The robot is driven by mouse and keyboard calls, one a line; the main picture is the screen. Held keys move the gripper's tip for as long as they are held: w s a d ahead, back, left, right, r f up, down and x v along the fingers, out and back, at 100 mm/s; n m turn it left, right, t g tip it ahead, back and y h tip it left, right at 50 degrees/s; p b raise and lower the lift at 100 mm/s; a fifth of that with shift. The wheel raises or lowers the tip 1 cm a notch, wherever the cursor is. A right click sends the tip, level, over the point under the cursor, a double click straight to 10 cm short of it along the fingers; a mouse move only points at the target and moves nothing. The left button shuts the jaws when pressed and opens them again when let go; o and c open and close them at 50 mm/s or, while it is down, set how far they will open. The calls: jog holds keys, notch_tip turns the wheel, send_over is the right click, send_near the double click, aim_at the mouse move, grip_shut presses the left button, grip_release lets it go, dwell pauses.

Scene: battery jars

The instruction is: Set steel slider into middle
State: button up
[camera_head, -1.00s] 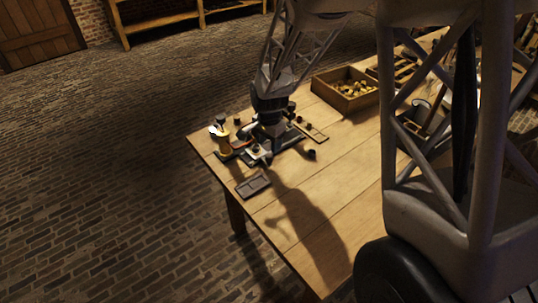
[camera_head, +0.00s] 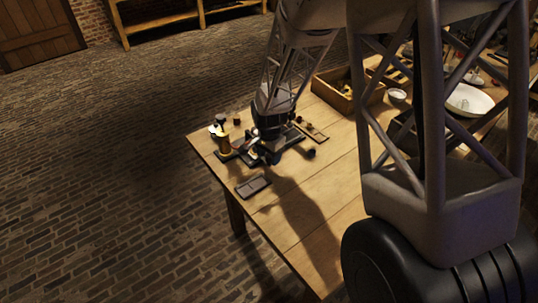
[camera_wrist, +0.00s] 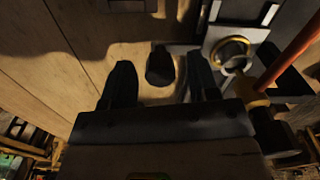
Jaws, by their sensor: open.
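My gripper (camera_head: 268,152) is low over the dark apparatus at the near-left end of the bench in the head view, largely hidden by my own arm. In the wrist view its two dark fingers (camera_wrist: 161,84) are apart. A dark, rounded piece (camera_wrist: 160,66) shows between them; I cannot tell whether it touches them or is the steel slider. A grey metal base (camera_wrist: 200,48) lies to the right, carrying a round brass ring (camera_wrist: 231,52). A grey slotted block (camera_wrist: 240,10) is at the top. I cannot identify the slider or its middle place for certain.
A copper-coloured rod (camera_wrist: 292,52) slants close to the right finger. A brass-coloured jar (camera_head: 224,144) stands left of my gripper. A small dark knob (camera_head: 309,153) and a wooden box (camera_head: 346,92) are to the right.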

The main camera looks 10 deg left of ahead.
grip_shut()
jog(key=shift+w+d, duration=2.85)
jog(key=shift+w, duration=0.05)
grip_release()
notch_tip(320, 180, up, 8)
jog(key=shift+s, duration=0.1)
